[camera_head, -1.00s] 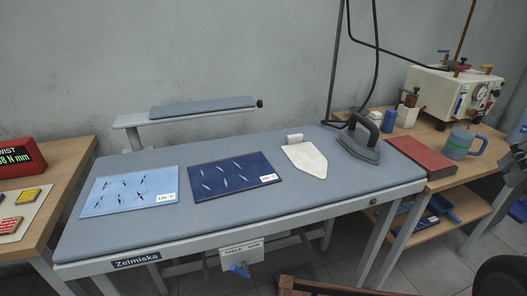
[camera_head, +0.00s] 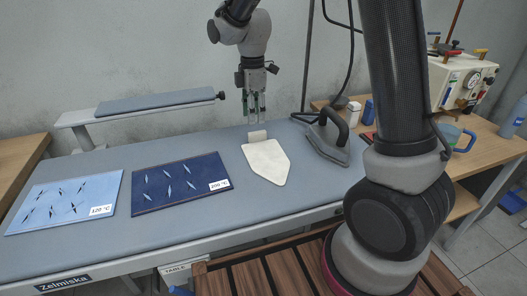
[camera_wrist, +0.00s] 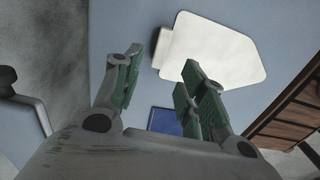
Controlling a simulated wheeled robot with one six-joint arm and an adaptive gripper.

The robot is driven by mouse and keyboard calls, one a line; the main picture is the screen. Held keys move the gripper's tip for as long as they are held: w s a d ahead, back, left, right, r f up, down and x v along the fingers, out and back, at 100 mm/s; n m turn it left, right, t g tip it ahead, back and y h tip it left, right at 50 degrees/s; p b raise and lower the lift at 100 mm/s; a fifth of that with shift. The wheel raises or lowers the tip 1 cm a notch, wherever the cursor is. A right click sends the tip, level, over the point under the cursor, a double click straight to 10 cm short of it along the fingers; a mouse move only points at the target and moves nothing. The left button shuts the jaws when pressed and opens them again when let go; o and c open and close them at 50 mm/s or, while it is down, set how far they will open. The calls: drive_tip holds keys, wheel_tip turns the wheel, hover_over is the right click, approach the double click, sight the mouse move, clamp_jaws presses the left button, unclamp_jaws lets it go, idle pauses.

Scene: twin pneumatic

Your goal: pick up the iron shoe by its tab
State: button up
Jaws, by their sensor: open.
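The iron shoe (camera_head: 266,163) is a flat cream-white plate with a pointed front end, lying on the blue-grey ironing table (camera_head: 215,226). Its small raised tab (camera_head: 257,135) stands at its back end. My gripper (camera_head: 256,112) points down just above and behind the tab, open and empty. In the wrist view the shoe (camera_wrist: 222,50) lies beyond the green-padded fingers of my gripper (camera_wrist: 160,88). The tab (camera_wrist: 161,47) shows at the shoe's left end, near the gap between the fingers. I cannot tell exactly how high the fingers are above it.
A dark iron (camera_head: 328,143) stands just right of the shoe. A dark blue cloth panel (camera_head: 180,184) and a light blue one (camera_head: 66,203) lie to the left. A narrow sleeve board (camera_head: 155,100) stands at the back left. A wooden side table (camera_head: 487,150) is at the right.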

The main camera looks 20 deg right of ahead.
sight(253, 133)
wheel_tip(253, 133, down, 8)
drive_tip(key=shift+a+r, duration=0.1)
drive_tip(key=shift+c, duration=0.5)
clamp_jaws()
